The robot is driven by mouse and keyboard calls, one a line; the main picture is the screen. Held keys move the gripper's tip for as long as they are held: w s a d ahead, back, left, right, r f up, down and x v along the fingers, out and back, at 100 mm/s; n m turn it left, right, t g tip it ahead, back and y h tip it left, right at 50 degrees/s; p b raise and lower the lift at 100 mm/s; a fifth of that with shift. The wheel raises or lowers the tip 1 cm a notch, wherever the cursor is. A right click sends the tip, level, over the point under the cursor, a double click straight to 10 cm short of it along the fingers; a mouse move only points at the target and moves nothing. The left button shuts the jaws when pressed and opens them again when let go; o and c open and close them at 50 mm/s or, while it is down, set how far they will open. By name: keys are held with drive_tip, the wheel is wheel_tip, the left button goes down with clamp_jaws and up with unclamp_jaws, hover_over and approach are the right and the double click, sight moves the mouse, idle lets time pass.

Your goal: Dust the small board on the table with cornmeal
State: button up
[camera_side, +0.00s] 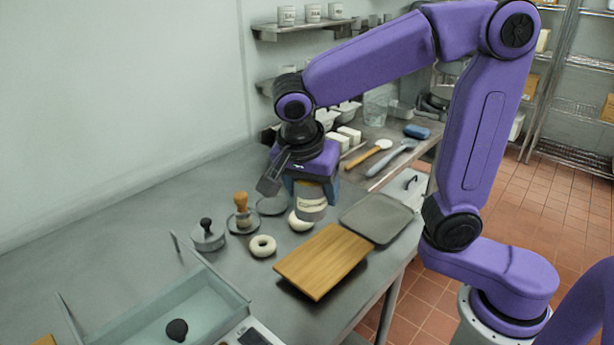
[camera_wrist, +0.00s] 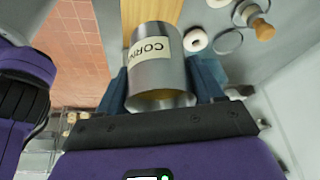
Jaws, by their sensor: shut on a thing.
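My gripper (camera_side: 312,188) is shut on a metal can (camera_side: 311,208) with a pale label, at the back of the wooden board. In the wrist view the can (camera_wrist: 158,75) sits between both fingers, its label starts with "CORN", and its open rim shows something yellowish inside. The can looks roughly upright; whether it touches the table I cannot tell. The small wooden board (camera_side: 323,262) lies near the table's front edge, and its top looks bare. Part of the board (camera_wrist: 152,14) shows beyond the can in the wrist view.
A bagel (camera_side: 262,246) lies left of the board, and another pale ring (camera_side: 299,221) lies close to the can. A grey tray (camera_side: 377,218) lies right of the board. A wooden-handled tool (camera_side: 242,215), a lidded tin (camera_side: 208,236) and a glassy basin (camera_side: 172,318) stand left.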

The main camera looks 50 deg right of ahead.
drive_tip(key=shift+s+a+r, duration=0.25)
drive_tip(key=shift+s+a, duration=0.25)
drive_tip(key=shift+s, duration=0.3)
drive_tip(key=shift+s+f+m, duration=0.1)
drive_tip(key=shift+f+m, duration=0.05)
drive_tip(key=shift+m, duration=0.15)
wheel_tip(320, 180, down, 10)
drive_tip(key=d, duration=1.3)
idle(0.5)
drive_tip(key=shift+d, duration=0.1)
drive_tip(key=w, duration=0.4)
drive_tip(key=shift+w, duration=0.3)
